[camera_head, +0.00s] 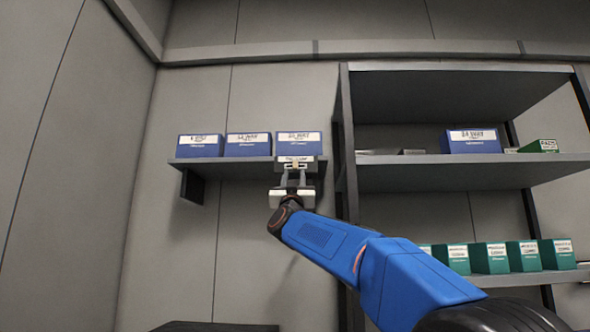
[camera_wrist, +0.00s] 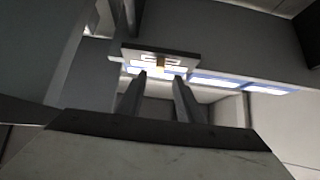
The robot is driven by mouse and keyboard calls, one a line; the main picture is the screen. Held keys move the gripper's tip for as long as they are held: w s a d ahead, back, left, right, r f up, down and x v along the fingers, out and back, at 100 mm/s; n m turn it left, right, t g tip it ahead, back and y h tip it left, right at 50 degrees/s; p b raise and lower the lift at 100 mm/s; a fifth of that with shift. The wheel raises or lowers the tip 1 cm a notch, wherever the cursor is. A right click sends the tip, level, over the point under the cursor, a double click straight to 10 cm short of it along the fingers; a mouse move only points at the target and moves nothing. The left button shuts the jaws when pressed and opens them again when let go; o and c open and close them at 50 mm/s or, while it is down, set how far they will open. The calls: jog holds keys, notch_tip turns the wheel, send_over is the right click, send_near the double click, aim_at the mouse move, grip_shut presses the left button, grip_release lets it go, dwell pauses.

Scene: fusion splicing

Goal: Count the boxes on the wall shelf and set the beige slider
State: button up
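The wall shelf (camera_head: 232,163) is at the left of the head view. A small panel with pale label strips (camera_wrist: 184,55) hangs at the shelf's right end. The beige slider (camera_wrist: 160,65) is a small tan block near the panel's middle; it also shows in the head view (camera_head: 295,163). My gripper (camera_wrist: 160,76) is open just in front of the slider, one finger on each side. Contact cannot be told.
A dark rack stands to the right; its upright (camera_head: 349,150) is close beside the panel. The rack holds a blue box (camera_head: 470,141), a green box (camera_head: 539,146) and several green boxes (camera_head: 489,258) lower down. The wall below the wall shelf is clear.

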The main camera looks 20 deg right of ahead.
aim_at(295, 166)
jog(key=shift+x, duration=3.2)
jog(key=shift+c, duration=0.6)
